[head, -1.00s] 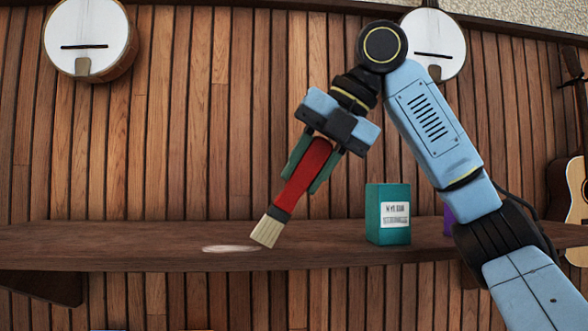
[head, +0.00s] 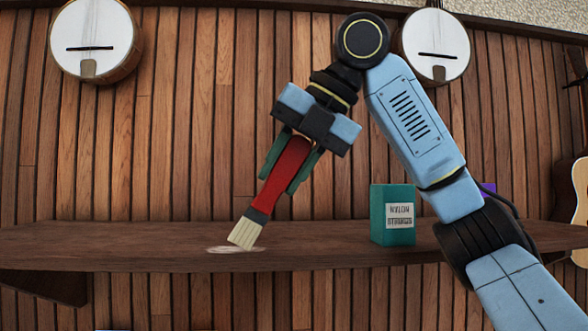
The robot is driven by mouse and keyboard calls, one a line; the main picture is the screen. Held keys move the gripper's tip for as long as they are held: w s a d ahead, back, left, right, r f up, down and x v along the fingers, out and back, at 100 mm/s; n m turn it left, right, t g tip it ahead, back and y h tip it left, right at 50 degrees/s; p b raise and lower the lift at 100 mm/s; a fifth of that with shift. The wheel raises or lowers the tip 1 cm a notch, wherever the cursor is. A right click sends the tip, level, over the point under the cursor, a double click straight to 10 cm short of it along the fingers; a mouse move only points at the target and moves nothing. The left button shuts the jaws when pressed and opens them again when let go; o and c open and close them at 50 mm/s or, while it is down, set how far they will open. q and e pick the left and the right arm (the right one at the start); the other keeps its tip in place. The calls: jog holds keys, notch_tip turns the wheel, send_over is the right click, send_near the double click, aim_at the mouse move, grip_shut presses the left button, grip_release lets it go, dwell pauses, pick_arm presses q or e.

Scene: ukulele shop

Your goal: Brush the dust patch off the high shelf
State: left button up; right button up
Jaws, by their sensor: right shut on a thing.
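A brown wooden shelf (head: 130,247) runs across the head view. A pale dust patch (head: 236,250) lies on it left of centre. My right gripper (head: 287,168) is shut on the red handle of a brush (head: 284,175). The brush is tilted, with its cream bristles (head: 246,232) pointing down and left. The bristle ends are at the dust patch and overlap its upper part in the view; I cannot tell whether they press on the shelf. My left gripper is not in view.
A green box (head: 392,214) labelled as strings stands on the shelf right of the brush. A purple item (head: 488,188) is partly hidden behind my right arm. Banjos (head: 96,38) hang on the plank wall. The shelf's left part is clear.

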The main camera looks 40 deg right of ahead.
jog(key=w+a, duration=0.4)
jog(key=a, duration=0.3)
jog(key=shift+w+a, duration=0.3)
jog(key=shift+w, duration=0.05)
dwell(0.4)
jog(key=shift+d+r, duration=0.1)
jog(key=shift+r, duration=2.9)
